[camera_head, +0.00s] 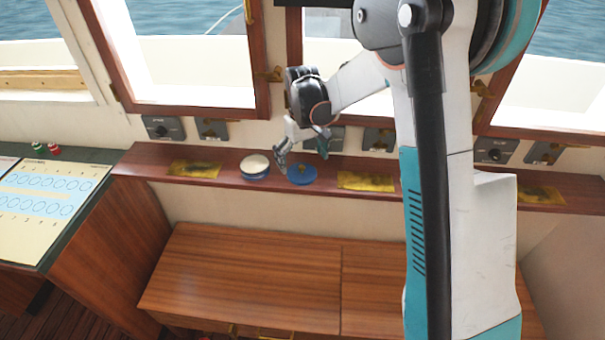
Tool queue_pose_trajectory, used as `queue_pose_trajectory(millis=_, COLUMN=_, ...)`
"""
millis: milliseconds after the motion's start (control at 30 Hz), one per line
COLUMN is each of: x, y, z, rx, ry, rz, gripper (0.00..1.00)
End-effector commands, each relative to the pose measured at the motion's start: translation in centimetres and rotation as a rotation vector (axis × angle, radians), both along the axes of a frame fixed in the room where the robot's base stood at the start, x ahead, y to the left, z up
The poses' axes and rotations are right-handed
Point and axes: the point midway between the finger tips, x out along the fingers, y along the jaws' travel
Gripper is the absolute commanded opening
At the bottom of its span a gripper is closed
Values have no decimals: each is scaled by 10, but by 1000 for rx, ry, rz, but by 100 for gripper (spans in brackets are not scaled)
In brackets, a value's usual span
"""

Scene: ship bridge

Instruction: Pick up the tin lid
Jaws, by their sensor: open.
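A flat blue disc with a small brass-coloured spot at its middle, which looks like the tin lid (301,175), lies on the narrow wooden shelf (228,180) under the windows. The left finger overlaps the lid's left edge in the picture. I cannot tell whether it touches the lid.
Yellow cloths or labels lie on the shelf, one on the left (194,168) and one right of the lid (366,181). Small dark switch boxes (163,128) line the wall behind. A wooden bench or desk top (240,275) below is clear. A chart table (45,205) stands at left.

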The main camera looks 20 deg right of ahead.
Motion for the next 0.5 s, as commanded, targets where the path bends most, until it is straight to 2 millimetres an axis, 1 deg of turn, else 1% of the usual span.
queue_pose_trajectory(millis=33, x=3, y=-1, z=-8, rx=0, ry=0, rz=-1, gripper=100)
queue_pose_trajectory(millis=167, x=9, y=-3, z=-27, rx=0, ry=0, rz=-1, gripper=100)
queue_pose_trajectory(millis=267, x=8, y=-3, z=-40, rx=0, ry=0, rz=0, gripper=100)
queue_pose_trajectory(millis=367, x=8, y=-3, z=-45, rx=0, ry=0, rz=0, gripper=100)
queue_pose_trajectory(millis=500, x=8, y=-3, z=-44, rx=0, ry=0, rz=0, gripper=100)
